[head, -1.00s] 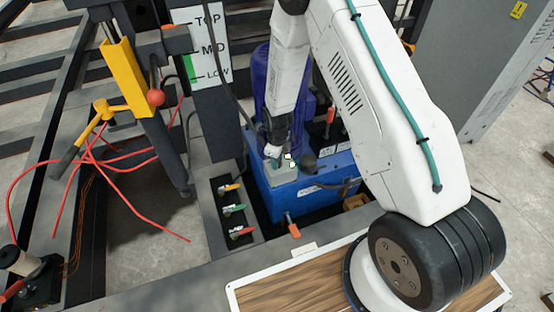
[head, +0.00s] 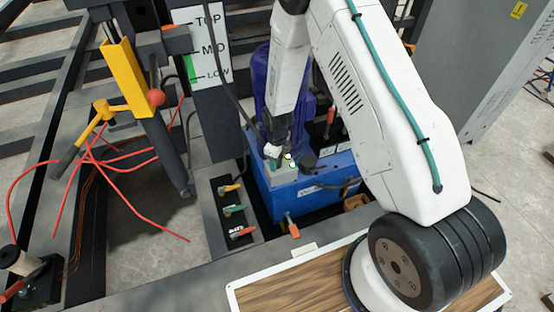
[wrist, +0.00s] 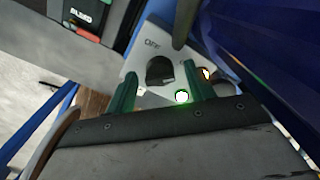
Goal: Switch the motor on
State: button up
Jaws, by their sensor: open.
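A pale switch plate (wrist: 140,58) with a label that seems to read "OFF" fills the middle of the wrist view. A black knob (wrist: 160,71) stands on it. A small round lamp (wrist: 182,97) glows white with green around it. My gripper (wrist: 161,75) is open, its green fingers on either side of the knob; I cannot tell whether they touch it. In the head view my gripper (head: 274,157) is down at the top of the blue power unit (head: 300,197), beside the dark blue motor cylinder (head: 262,90). The knob is hidden there.
Three valves with yellow, green and red handles (head: 238,210) sit left of the blue unit. A yellow lever post (head: 126,75) and loose red hoses (head: 135,210) stand further left. A grey cabinet (head: 460,80) is at the right.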

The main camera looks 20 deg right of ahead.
notch_tip(320, 180, up, 8)
jog(key=shift+f, duration=0.15)
dwell(0.6)
jog(key=shift+s+n, duration=0.1)
jog(key=shift+n, duration=0.5)
jog(key=s+d+r+n, duration=0.1)
jog(key=s+r+n, duration=1.2)
jog(key=s+r, duration=0.3)
jog(key=s+d+r+n+t, duration=0.1)
jog(key=s+r+n, duration=1.2)
jog(key=r, duration=1)
jog(key=s, duration=0.3)
jog(key=shift+s+d, duration=0.3)
